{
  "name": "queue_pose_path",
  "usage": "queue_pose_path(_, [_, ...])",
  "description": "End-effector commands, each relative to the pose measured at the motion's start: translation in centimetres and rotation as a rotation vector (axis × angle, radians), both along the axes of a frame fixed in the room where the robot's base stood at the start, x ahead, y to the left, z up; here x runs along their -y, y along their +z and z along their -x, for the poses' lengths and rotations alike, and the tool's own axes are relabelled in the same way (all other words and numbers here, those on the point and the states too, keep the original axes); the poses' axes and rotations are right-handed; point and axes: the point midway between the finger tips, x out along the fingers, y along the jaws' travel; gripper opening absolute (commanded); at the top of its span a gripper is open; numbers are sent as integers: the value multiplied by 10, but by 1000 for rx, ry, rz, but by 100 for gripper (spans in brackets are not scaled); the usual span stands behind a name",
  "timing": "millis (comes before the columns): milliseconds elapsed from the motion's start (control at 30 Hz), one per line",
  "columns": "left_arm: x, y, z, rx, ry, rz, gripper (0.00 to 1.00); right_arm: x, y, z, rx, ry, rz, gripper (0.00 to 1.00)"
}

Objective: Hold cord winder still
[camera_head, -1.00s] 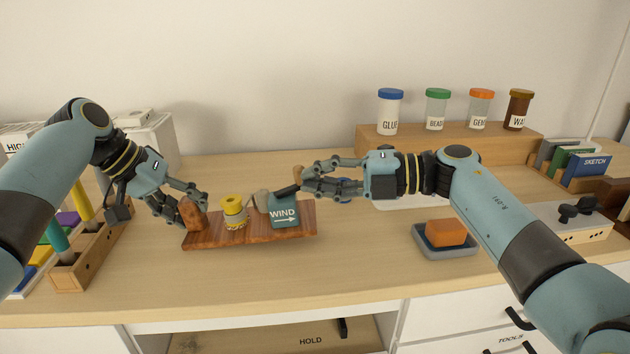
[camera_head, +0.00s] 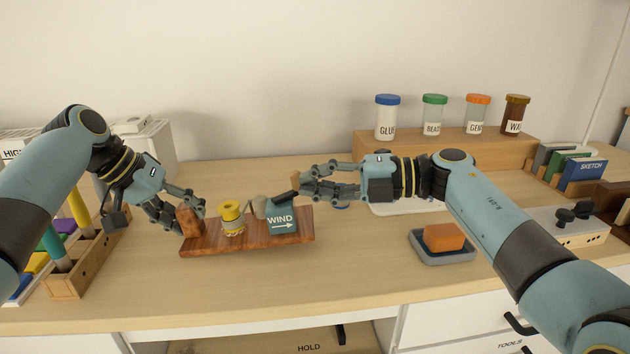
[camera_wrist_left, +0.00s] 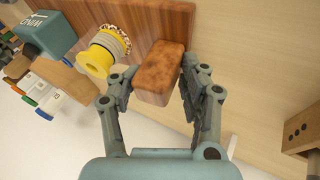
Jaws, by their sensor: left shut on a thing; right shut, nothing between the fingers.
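The cord winder has a reddish-brown wooden board (camera_head: 246,241) on the desk, with a yellow spool (camera_head: 232,214) and a teal block marked WIND (camera_head: 281,218) on it. A brown block (camera_head: 188,220) stands at the board's left end. My left gripper (camera_head: 188,209) is shut on this brown block; the left wrist view shows the block (camera_wrist_left: 158,72) between both fingers, with the spool (camera_wrist_left: 103,55) beside it.
An orange block in a grey tray (camera_head: 444,252) sits to the right. Several labelled jars (camera_head: 433,114) stand on a wooden riser (camera_head: 445,148) at the back. A wooden holder (camera_head: 92,262) with coloured rods is at the left. The desk front is clear.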

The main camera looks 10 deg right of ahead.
Motion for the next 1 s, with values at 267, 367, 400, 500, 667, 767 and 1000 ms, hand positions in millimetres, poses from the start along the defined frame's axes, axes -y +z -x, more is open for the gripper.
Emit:
queue_pose_path(267, [0,-5,3,-11,-1,-1,0,2,-1,12,1,0,0,0])
queue_pose_path(367, [0,-5,3,-11,-1,-1,0,5,-1,29,1,0,1,0])
queue_pose_path(400, [0,-5,3,-11,-1,-1,0,7,-1,38,1,0,1,0])
queue_pose_path(500, [0,-5,3,-11,-1,-1,0,31,3,42,3,-3,7,0])
queue_pose_path(667, [0,-5,3,-11,-1,-1,0,68,8,44,1,-1,5,0])
queue_pose_path(767, [0,-5,3,-10,0,0,0,86,11,46,0,-1,3,0])
queue_pose_path(1000, [0,-5,3,-10,0,0,0,106,13,47,0,-1,0,0])
